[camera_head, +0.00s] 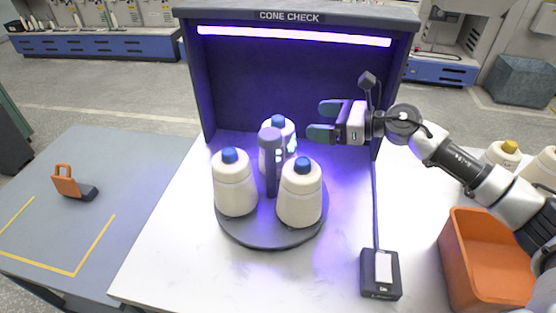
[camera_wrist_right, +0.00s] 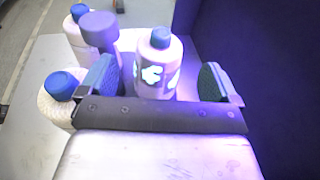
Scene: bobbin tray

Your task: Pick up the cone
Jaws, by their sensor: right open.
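Three white yarn cones with blue tips stand upright on a round dark turntable (camera_head: 266,238): the left cone (camera_head: 235,190), the front right cone (camera_head: 299,200) and the back cone (camera_head: 287,138). A grey post (camera_head: 271,180) at the middle partly hides the back cone. My right gripper (camera_head: 323,120) is open and empty, to the right of the back cone, with its fingers pointing at it. In the right wrist view one cone with bright glowing patches (camera_wrist_right: 158,72) stands ahead, between the two open fingers in the picture. My left gripper is out of view.
A dark booth (camera_head: 290,82) marked CONE CHECK, with a purple lamp, stands behind the turntable. A thin stand rises from a black box (camera_head: 381,276) on the right. An orange bin (camera_head: 490,262) and yellow-tipped cones (camera_head: 502,156) are further right. The white table's front left is clear.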

